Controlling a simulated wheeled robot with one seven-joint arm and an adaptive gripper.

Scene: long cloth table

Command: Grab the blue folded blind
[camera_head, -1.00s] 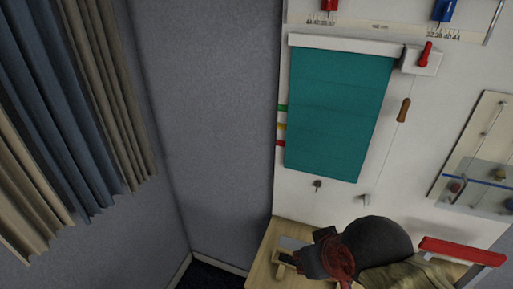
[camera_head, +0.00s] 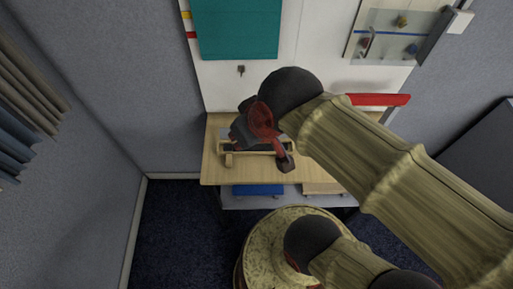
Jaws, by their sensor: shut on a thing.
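My gripper (camera_head: 240,132) is over the wooden desk, low at a small wooden rack (camera_head: 229,160). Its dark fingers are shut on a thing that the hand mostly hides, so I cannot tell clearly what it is. A flat grey-blue piece shows beside the fingers at the rack. A teal blind (camera_head: 238,30) hangs unrolled on the white board above the desk, apart from my gripper. A flat blue thing (camera_head: 258,189) lies below the desk top; I cannot tell whether it is a folded blind.
The wooden desk top (camera_head: 215,177) is bare at its front left. A red bar (camera_head: 380,99) stands at its right. A round mottled stool or drum top (camera_head: 262,250) is in front. Curtains (camera_head: 25,95) hang at left. Dark carpet (camera_head: 180,220) is free at front left.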

